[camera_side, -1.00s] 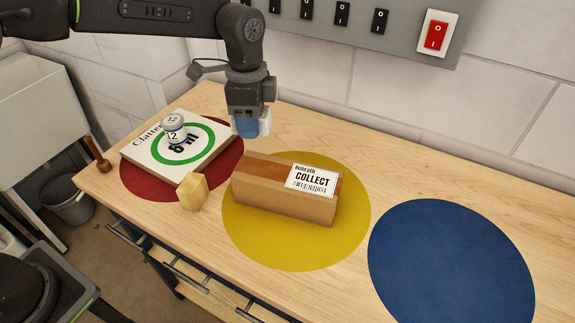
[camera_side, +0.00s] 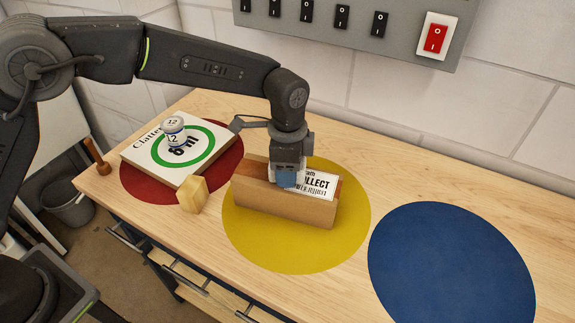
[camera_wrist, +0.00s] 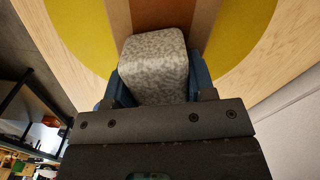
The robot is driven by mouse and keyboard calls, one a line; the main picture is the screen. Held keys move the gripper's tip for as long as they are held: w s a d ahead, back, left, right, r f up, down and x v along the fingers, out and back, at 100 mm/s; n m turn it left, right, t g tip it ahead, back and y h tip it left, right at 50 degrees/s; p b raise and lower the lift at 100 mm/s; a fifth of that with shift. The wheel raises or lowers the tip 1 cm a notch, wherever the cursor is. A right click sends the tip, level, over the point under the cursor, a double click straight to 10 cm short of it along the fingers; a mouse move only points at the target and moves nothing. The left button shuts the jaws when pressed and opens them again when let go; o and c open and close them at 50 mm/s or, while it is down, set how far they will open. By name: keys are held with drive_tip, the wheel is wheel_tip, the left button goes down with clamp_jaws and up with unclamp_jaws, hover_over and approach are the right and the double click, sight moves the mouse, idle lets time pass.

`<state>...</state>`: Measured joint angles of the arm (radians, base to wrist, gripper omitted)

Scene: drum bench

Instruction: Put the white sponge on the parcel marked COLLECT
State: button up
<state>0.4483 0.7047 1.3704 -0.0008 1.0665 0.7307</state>
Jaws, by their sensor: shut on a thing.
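The parcel (camera_side: 262,201) is a long brown box with a white COLLECT label (camera_side: 318,186) on its right part. It lies on the yellow disc (camera_side: 275,253). My gripper (camera_side: 287,178) is over the middle of the parcel's top and covers part of the label. In the wrist view, its blue fingers are shut on the white sponge (camera_wrist: 153,62), a pale speckled block, with the brown parcel top (camera_wrist: 203,22) beyond it. The sponge is mostly hidden in the side view. I cannot tell whether it touches the parcel.
At left, a flat white box (camera_side: 148,157) with a green ring lies on the red disc (camera_side: 140,190), with a small can (camera_side: 174,131) on it. A yellowish block (camera_side: 192,195) stands near the parcel's left end. A blue disc (camera_side: 450,260) at right is empty.

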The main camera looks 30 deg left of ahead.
drive_tip(key=shift+f, duration=0.1)
drive_tip(key=o, duration=0.9)
wheel_tip(320, 180, up, 12)
drive_tip(key=shift+r, duration=0.2)
